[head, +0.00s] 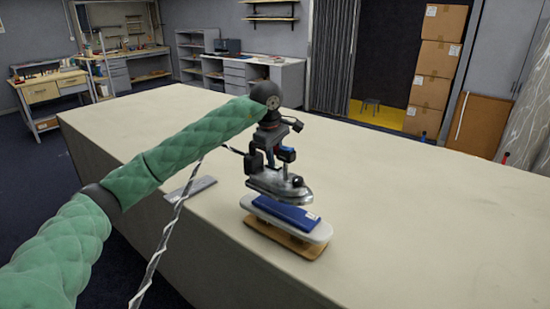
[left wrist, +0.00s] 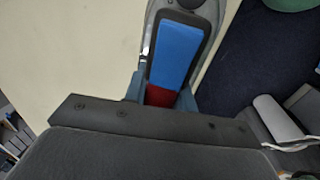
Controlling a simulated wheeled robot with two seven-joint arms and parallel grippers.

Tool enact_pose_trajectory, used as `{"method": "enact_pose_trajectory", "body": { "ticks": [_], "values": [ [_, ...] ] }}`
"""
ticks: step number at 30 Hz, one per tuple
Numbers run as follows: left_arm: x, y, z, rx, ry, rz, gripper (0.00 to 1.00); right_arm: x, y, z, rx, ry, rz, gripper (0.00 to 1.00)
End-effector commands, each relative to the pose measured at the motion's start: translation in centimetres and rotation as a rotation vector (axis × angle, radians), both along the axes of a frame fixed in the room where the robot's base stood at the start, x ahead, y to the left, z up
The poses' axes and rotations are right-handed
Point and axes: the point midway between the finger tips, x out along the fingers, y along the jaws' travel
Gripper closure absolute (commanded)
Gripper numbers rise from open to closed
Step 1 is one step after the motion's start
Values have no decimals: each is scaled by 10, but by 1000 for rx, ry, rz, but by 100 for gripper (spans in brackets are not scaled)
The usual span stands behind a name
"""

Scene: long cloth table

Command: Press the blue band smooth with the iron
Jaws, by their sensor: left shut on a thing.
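My left gripper (head: 277,150) is shut on the iron's blue handle (left wrist: 182,50). The iron (head: 281,186) has a grey metal body and is held roughly level, its tip toward the right. The blue band (head: 287,214) lies lengthwise on a small padded white board (head: 257,211) on a wooden base (head: 282,240). The iron is over the band's far side and hides part of it. It looks slightly above the band, but I cannot tell whether they touch anywhere. The left wrist view shows the handle and part of the iron's body, not the band. My right gripper is out of view.
A flat grey metal plate (head: 190,188) lies on the cloth table (head: 400,210) left of the board. The iron's pale twisted cord (head: 169,235) hangs over the near table edge. Small blue and red items stand near the far right edge. The table right of the board is clear.

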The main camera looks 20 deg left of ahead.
Motion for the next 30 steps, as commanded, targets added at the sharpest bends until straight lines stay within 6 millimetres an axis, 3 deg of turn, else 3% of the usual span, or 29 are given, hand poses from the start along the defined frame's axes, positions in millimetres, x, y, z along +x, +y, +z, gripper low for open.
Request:
{"method": "enact_pose_trajectory", "body": {
  "ticks": [30],
  "values": [
    [0,0,63,-2,-4,1,100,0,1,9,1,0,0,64]
  ]
}}
